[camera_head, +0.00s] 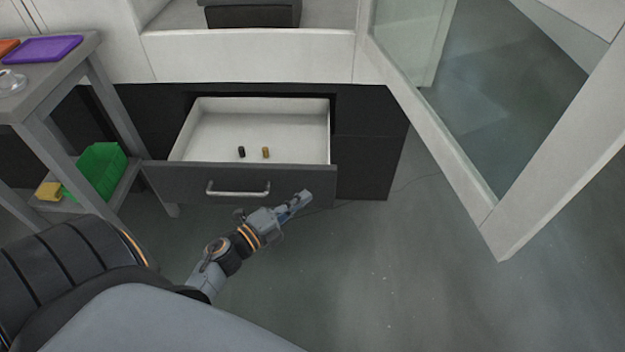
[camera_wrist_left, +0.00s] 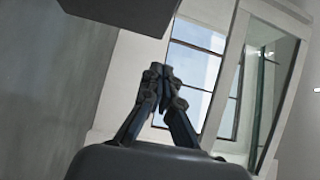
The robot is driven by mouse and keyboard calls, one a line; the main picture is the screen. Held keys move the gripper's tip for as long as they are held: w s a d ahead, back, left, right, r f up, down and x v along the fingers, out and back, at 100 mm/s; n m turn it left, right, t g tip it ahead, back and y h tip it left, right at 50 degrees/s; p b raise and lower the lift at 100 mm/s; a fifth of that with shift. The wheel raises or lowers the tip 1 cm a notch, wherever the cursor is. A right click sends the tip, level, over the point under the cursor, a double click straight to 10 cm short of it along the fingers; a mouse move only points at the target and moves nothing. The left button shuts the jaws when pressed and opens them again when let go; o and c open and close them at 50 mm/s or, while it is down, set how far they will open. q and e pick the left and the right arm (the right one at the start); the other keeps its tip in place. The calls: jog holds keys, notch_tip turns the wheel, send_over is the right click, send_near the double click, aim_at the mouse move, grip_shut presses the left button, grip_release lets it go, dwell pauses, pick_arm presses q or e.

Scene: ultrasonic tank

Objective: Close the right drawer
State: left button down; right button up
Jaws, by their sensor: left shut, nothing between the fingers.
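The drawer (camera_head: 300,179) is pulled out of the dark cabinet, with its dark front facing me and a silver bar handle (camera_head: 238,189) on it. Its white inside holds a small black piece (camera_head: 241,152) and a small brown piece (camera_head: 265,152). My left gripper (camera_head: 303,197) is shut and empty, in front of the drawer front near its right end. I cannot tell whether it touches the front. In the left wrist view the closed fingers (camera_wrist_left: 159,68) show below a dark edge at the top. My right gripper is not in view.
A grey table (camera_head: 50,88) at the left bears a purple tray (camera_head: 42,49). A green bin (camera_head: 98,170) and a yellow block (camera_head: 49,190) sit on its lower shelf. An open glass-paned door (camera_head: 478,200) stands out at the right. The floor (camera_head: 400,270) between is clear.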

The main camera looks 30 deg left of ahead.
aim_at(323, 171)
pick_arm(q)
jog(key=shift+w+a+b, duration=0.1)
jog(key=shift+w+a, duration=0.1)
jog(key=shift+w, duration=1)
jog(key=shift+w+a+b, duration=0.15)
jog(key=shift+w+a, duration=0.1)
jog(key=shift+w, duration=0.9)
jog(key=shift+w+a+b, duration=0.1)
jog(key=shift+w+a, duration=0.1)
jog(key=shift+w, duration=1)
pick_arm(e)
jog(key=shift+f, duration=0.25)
pick_arm(q)
jog(key=shift+w, duration=0.1)
